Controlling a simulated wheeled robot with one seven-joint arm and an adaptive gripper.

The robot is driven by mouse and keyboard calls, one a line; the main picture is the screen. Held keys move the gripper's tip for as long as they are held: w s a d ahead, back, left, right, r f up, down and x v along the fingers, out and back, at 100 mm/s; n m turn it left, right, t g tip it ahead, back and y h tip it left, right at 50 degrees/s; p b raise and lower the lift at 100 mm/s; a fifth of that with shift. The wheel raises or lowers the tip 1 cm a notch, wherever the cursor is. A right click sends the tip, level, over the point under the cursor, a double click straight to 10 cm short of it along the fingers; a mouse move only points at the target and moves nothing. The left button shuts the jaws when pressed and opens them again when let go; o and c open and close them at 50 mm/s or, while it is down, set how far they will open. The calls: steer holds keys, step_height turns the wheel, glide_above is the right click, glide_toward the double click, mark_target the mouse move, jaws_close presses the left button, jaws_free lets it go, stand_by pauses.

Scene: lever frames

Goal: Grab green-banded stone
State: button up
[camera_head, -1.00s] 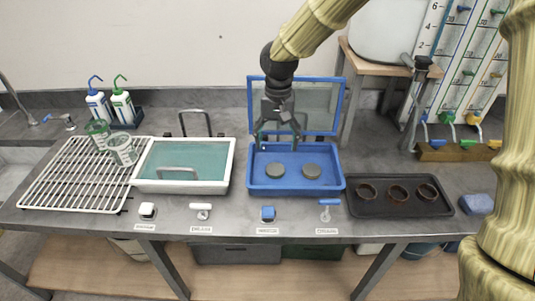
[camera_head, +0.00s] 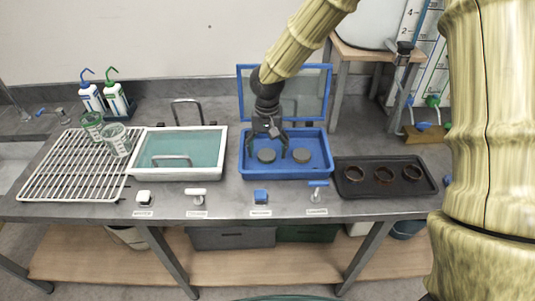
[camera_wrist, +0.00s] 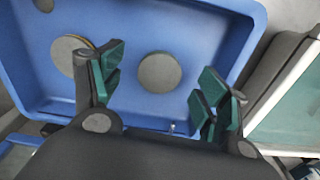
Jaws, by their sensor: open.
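Two round grey stones lie in the blue tray (camera_head: 243,172): the left stone (camera_head: 266,156) and the right stone (camera_head: 301,156). My gripper (camera_head: 266,150) is open and points down over the left stone, one finger to each side. In the wrist view, my open gripper (camera_wrist: 158,88) has teal finger pads, and the left stone (camera_wrist: 158,72) shows in the gap, beyond the fingertips. The right stone (camera_wrist: 70,53) is partly behind a finger there and shows a thin orange-brown edge.
The tray's raised lid (camera_head: 305,95) stands behind my gripper. A white basin (camera_head: 222,150) with teal content is to the left. A dark tray (camera_head: 350,190) with three brown rings is to the right. Small valves and levers (camera_head: 318,184) line the front edge.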

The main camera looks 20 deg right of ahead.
mark_target(267, 156)
steer(key=f, duration=0.1)
steer(key=w+f, duration=0.1)
steer(key=shift+f, duration=0.35)
steer(key=shift+s+r, duration=0.15)
steer(key=shift+s, duration=0.15)
steer(key=shift+w, duration=0.15)
steer(key=c, duration=1.1)
